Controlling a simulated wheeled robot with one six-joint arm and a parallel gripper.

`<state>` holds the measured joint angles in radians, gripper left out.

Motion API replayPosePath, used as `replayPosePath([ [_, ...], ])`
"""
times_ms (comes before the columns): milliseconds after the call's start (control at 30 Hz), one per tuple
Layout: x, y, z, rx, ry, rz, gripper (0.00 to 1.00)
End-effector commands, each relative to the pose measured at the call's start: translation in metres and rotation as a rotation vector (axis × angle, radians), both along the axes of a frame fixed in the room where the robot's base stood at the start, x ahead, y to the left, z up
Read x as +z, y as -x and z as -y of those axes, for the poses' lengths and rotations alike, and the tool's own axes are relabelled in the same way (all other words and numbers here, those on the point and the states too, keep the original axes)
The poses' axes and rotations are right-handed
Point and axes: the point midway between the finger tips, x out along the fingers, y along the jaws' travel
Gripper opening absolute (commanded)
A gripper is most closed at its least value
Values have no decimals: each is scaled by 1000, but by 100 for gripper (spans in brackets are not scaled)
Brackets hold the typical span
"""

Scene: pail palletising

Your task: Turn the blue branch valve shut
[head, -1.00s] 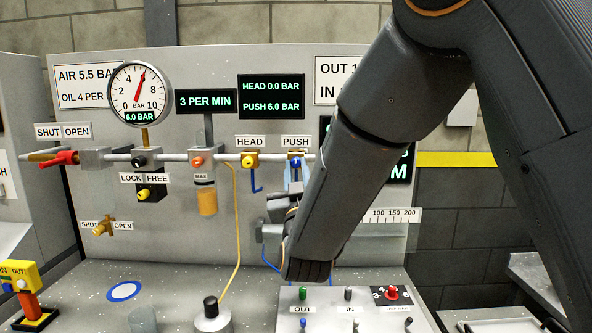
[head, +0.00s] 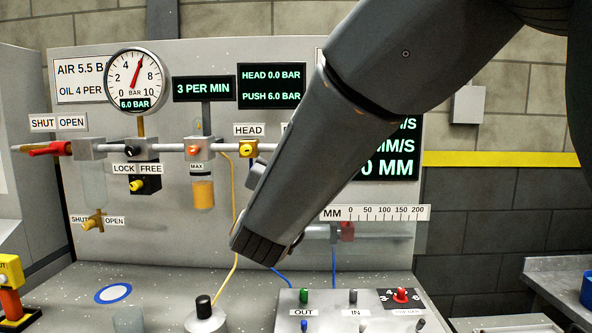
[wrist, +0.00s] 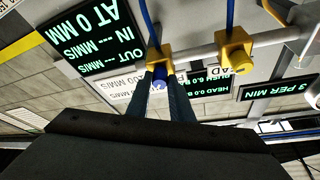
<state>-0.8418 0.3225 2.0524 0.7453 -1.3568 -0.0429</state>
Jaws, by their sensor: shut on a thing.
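The blue branch valve (wrist: 159,85) is on the PUSH branch, at a yellow fitting (wrist: 159,60) in the wrist view, which shows the panel upside down. My gripper (wrist: 168,91) is at this valve, its two dark fingers on either side of the blue handle, shut on it. In the head view my forearm covers the PUSH valve and its label, and my fingers are hidden. The exact angle of the handle is hard to tell. The pressure display (head: 271,86) reads HEAD 0.0 bar and PUSH 6.0 bar.
The HEAD valve's yellow fitting (head: 247,148) sits close to the left on the same pipe, also in the wrist view (wrist: 236,52). A red-handled valve (head: 50,149), a gauge (head: 137,78) and an oil cup (head: 203,193) are further left. A switch box (head: 350,300) lies below.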

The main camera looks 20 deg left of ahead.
Motion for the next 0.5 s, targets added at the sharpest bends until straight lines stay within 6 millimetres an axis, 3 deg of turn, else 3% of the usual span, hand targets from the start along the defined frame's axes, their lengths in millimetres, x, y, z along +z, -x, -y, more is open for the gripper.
replayPosePath([
  [500,1,1,-4,2,-462,-112,0],
])
